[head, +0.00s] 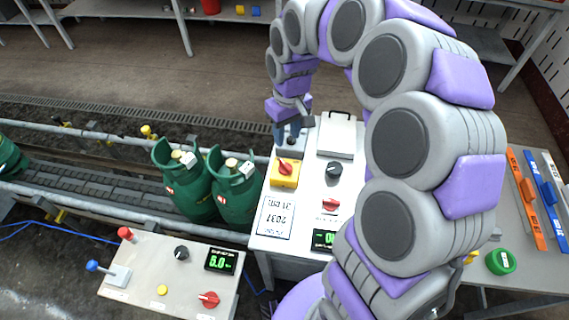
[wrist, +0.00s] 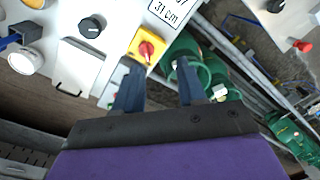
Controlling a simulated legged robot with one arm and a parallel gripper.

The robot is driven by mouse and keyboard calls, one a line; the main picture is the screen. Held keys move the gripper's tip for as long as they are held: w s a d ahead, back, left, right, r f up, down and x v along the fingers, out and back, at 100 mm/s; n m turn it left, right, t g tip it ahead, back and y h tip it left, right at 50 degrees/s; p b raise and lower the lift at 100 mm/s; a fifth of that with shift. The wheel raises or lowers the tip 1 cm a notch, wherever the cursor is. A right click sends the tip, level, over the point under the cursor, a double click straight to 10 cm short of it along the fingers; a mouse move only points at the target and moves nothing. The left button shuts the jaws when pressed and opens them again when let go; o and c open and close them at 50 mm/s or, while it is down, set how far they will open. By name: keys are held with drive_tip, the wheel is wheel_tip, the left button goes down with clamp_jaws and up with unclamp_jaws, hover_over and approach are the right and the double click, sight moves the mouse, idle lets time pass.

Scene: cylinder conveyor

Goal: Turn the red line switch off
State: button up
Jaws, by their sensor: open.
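A red rotary switch (head: 285,167) on a yellow box sits at the left edge of the white panel table (head: 257,237). In the wrist view the same red switch (wrist: 147,48) lies just beyond my fingertips, nearer the left finger. My gripper (head: 290,138) is open and empty, behind the yellow box in the head view; in the wrist view my gripper (wrist: 158,68) has its fingers apart. I see no contact with the switch. Another red knob (head: 331,204) is on the same panel, and one more red knob (head: 209,299) is on the front-left panel.
Green gas cylinders (head: 235,195) stand on the conveyor (head: 95,184) left of the panel. A black knob (head: 334,169) and a white lidded box (head: 337,136) are right of the yellow box. A printed sign (head: 273,216) lies in front of it.

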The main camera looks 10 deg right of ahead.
hover_over(285, 164)
drive_tip(key=s+a, duration=0.2)
wheel_tip(285, 164, down, 5)
wheel_tip(285, 164, down, 2)
drive_tip(key=w+d, duration=0.2)
drive_tip(key=shift+h, duration=0.3)
wheel_tip(285, 164, down, 17)
drive_tip(key=b, duration=0.4)
drive_tip(key=shift+f, duration=0.15)
clamp_jaws()
